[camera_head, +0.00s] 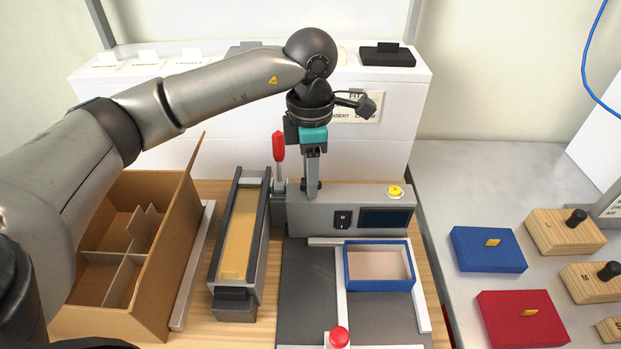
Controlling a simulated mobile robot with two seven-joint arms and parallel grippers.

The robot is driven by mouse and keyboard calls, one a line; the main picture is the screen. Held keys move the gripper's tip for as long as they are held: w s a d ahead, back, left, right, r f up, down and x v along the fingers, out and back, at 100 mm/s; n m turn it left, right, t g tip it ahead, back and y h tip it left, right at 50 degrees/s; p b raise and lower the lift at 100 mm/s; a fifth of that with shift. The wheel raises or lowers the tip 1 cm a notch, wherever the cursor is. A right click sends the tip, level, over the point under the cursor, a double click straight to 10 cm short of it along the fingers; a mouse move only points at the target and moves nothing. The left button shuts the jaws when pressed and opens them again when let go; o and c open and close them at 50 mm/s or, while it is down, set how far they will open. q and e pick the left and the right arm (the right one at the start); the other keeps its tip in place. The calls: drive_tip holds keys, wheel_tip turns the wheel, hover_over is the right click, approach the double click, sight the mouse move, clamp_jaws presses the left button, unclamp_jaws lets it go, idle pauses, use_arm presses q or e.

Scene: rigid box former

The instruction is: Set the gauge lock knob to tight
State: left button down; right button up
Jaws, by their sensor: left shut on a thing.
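My left gripper (312,186) reaches down from its wrist to the top left of the grey machine housing (376,193). Its fingers are close together, shut on a small dark knob at the top edge of the housing. I take this to be the gauge lock knob; the fingers hide most of it, so its setting cannot be read. A lever with a red handle (279,147) stands upright just left of the gripper, apart from it. My right gripper is not in view.
The housing carries a yellow button (395,191), a black switch (343,219) and a dark screen (384,217). A blue-edged open box (379,287) and a red button (340,337) are in front. A divided cardboard box (172,262) stands left; blue (487,249) and red (522,319) boxes lie right.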

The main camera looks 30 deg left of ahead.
use_arm(q)
drive_tip(key=shift+m+b, duration=0.3)
drive_tip(key=shift+m, duration=0.5)
drive_tip(key=shift+c, duration=1.9)
unclamp_jaws()
wheel_tip(320, 180, up, 15)
drive_tip(key=p, duration=0.2)
drive_tip(key=shift+r, duration=0.15)
